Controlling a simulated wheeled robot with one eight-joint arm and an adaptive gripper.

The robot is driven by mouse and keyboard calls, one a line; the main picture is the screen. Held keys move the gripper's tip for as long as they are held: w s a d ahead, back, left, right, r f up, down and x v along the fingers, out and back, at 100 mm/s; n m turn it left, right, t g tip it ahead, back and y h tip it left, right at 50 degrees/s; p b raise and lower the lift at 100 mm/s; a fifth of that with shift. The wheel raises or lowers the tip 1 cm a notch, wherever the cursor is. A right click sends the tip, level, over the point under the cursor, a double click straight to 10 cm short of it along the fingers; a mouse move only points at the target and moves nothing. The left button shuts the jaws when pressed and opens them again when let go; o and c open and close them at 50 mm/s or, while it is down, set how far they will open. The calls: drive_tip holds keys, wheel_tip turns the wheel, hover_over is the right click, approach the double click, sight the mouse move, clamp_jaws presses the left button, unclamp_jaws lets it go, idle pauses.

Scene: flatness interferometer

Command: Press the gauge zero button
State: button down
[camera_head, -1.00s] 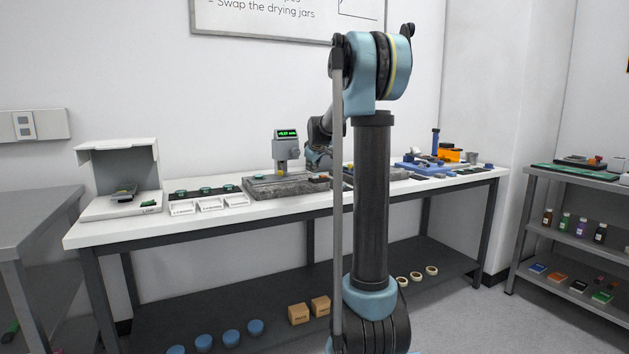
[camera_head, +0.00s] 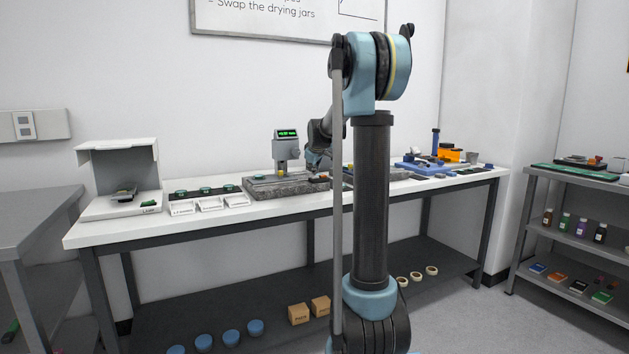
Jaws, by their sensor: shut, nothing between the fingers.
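The gauge (camera_head: 287,149) is a grey upright unit with a lit green display (camera_head: 287,134) on top. It stands on the grey granite plate (camera_head: 272,191) near the middle of the white bench. A small yellow part shows low on the gauge. The zero button is too small to make out. My arm reaches over the bench from the right, and my gripper (camera_head: 318,178) is small and dark just right of the gauge, low over the plate. It is shut and empty. Contact with the gauge cannot be told.
An open-fronted grey box (camera_head: 124,169) stands at the bench's left end, with a dark strip of green pieces (camera_head: 205,191) and white trays between it and the plate. Blue and orange items (camera_head: 449,154) stand at the right. My arm hides part of the bench.

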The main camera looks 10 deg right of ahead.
drive_tip(key=shift+f, duration=0.4)
idle(0.5)
idle(0.3)
drive_tip(key=shift+r, duration=0.9)
drive_tip(key=shift+r, duration=2.5)
